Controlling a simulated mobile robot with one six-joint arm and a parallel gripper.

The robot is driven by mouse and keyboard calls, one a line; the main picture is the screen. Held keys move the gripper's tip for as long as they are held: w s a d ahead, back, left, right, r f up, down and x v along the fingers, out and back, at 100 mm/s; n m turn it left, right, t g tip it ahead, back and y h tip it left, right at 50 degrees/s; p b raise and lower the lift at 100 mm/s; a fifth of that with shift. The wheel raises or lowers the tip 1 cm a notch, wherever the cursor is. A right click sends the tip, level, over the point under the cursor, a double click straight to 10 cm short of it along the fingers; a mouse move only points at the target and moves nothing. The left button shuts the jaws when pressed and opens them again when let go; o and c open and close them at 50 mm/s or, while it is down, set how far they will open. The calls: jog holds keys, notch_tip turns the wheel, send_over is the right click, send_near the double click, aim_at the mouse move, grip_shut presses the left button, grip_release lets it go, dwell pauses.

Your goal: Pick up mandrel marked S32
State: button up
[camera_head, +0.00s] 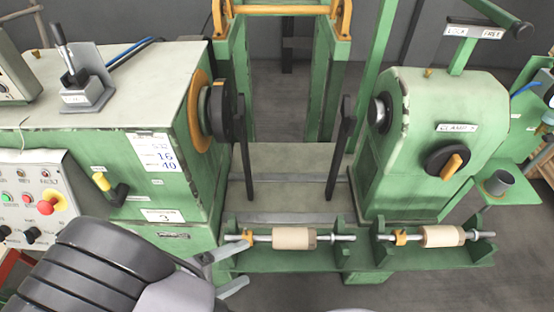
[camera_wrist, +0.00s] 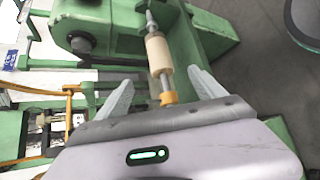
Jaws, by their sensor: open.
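Two mandrels lie on a green rack at the front. Each is a metal shaft with a pale wooden cylinder and an orange collar: the left mandrel (camera_head: 293,238) and the right mandrel (camera_head: 440,236). I cannot read S32 on either one. My gripper (camera_head: 248,262) is open and empty, close in front of the left mandrel's collar end. In the wrist view, a mandrel (camera_wrist: 158,55) runs away from my gripper (camera_wrist: 160,76), with its orange collar nearest and its shaft between the spread fingers. I cannot tell there whether the fingers touch it.
The green rack (camera_head: 300,263) has upright plates by the shafts. Behind it stand the green headstock (camera_head: 160,165) on the left and the tailstock (camera_head: 440,110) on the right. Two dark upright bars (camera_head: 340,150) rise between them. A grey cup (camera_head: 498,183) sits at the right.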

jog(key=b, duration=0.4)
send_near(286, 238)
jog(key=shift+t, duration=0.3)
jog(key=d+f, duration=0.1)
jog(key=w+d+f, duration=0.1)
jog(key=f, duration=0.1)
jog(key=w+d+f, duration=0.1)
jog(key=shift+w+d+f, duration=0.25)
jog(key=shift+d+f, duration=0.1)
jog(key=shift+d, duration=0.05)
jog(key=b+x, duration=0.1)
jog(key=x, duration=0.2)
jog(key=b+x, duration=0.1)
jog(key=x, duration=0.2)
jog(key=shift+w+a, duration=0.2)
jog(key=shift+w, duration=0.05)
jog(key=shift+r, duration=0.1)
grip_shut()
